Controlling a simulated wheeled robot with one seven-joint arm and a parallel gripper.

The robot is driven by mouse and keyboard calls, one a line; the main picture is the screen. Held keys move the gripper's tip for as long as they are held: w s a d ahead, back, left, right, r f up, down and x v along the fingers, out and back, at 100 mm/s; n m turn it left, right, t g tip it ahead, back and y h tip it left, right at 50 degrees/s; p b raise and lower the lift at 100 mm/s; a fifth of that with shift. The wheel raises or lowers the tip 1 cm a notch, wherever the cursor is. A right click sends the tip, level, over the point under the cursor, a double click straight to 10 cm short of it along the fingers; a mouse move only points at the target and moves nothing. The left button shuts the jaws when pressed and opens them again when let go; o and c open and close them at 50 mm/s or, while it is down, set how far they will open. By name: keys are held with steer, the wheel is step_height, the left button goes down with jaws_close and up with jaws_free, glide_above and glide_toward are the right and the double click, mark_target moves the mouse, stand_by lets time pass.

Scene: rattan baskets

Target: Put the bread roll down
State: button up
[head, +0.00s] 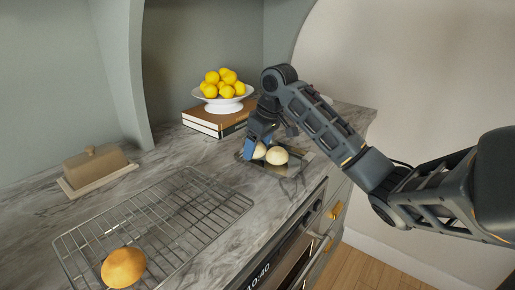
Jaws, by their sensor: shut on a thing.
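My gripper (255,148) has blue fingertips and is low over a dark, shiny tray (289,169) on the counter. It is shut on a pale, round bread roll (260,151), partly hidden by the fingers. A second pale roll (277,156) sits on the tray just right of the held one. I cannot tell whether the held roll touches the tray. A golden-brown roll (123,267) lies on the wire rack (186,203) at the front left, well away from my gripper.
A white bowl of lemons (223,103) stands on stacked books (216,125) behind my gripper. A covered butter dish (96,168) is at the left. The oven front (294,258) drops away below the counter edge. Most of the rack is empty.

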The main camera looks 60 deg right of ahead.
steer(key=o, duration=0.4)
steer(key=shift+a+f, duration=0.1)
steer(key=shift+f, duration=0.85)
steer(key=o, duration=0.4)
steer(key=shift+r, duration=0.15)
steer(key=shift+o, duration=0.2)
steer(key=shift+r, duration=0.1)
steer(key=p+v, duration=0.1)
steer(key=v, duration=1.1)
steer(key=shift+r, duration=0.15)
steer(key=shift+w, duration=0.15)
